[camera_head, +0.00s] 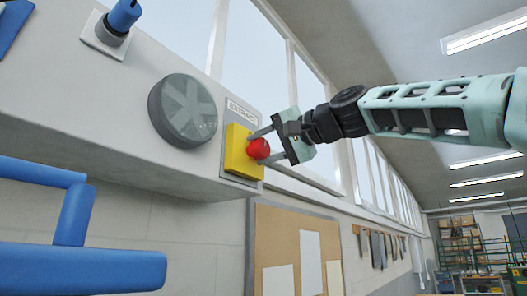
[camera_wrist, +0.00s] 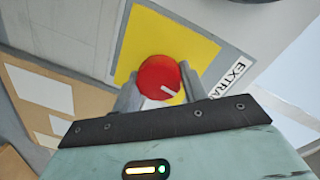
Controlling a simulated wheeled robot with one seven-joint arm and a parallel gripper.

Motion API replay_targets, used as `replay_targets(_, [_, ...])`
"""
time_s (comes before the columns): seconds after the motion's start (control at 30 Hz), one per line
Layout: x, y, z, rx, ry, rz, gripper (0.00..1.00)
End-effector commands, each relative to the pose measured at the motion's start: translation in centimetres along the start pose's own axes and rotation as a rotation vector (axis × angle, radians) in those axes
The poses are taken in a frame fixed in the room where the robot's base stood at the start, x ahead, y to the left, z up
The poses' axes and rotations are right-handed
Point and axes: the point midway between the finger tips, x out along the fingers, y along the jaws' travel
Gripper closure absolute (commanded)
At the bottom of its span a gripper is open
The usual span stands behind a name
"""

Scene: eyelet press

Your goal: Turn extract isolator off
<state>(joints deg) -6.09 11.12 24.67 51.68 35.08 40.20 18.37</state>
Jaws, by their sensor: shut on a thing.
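The extract isolator is a red round knob (camera_head: 258,149) on a yellow plate (camera_head: 237,160), fixed to a grey panel with an "EXTRACT" label (camera_head: 241,111) above it. In the wrist view the red knob (camera_wrist: 158,78) sits before the yellow plate (camera_wrist: 187,42) and shows a white pointer line aimed toward the lower right of the picture. My gripper (camera_head: 266,146) reaches in from the right, with one finger on each side of the knob. In the wrist view my gripper (camera_wrist: 160,92) is shut on the knob. The knob's far side is hidden.
A round grey vent-like disc (camera_head: 183,111) is left of the isolator on the same housing (camera_head: 100,100). A blue-handled fitting (camera_head: 122,18) is at upper left, and blue bars (camera_head: 80,268) are at lower left. A pinboard (camera_head: 297,245) hangs below.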

Motion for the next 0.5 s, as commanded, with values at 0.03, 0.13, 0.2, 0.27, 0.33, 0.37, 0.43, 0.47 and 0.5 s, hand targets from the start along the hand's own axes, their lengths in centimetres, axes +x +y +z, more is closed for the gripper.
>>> replay_targets(0.03, [0.09,0.18,0.24,-0.027,-0.004,0.003,0.8])
replay_targets(0.13, [0.07,0.15,0.21,-0.076,-0.001,0.006,0.8])
replay_targets(0.2, [0.07,0.14,0.21,-0.101,0.0,0.007,0.8])
replay_targets(0.27, [0.08,0.14,0.2,-0.12,0.001,0.009,0.8])
replay_targets(0.33, [0.08,0.15,0.2,-0.135,0.002,0.01,0.8])
replay_targets(0.37, [0.08,0.16,0.2,-0.141,0.002,0.01,0.8])
replay_targets(0.43, [0.09,0.16,0.2,-0.15,0.003,0.011,0.8])
replay_targets(0.47, [0.09,0.16,0.2,-0.153,0.003,0.011,0.8])
replay_targets(0.5, [0.09,0.16,0.19,-0.156,0.003,0.011,0.8])
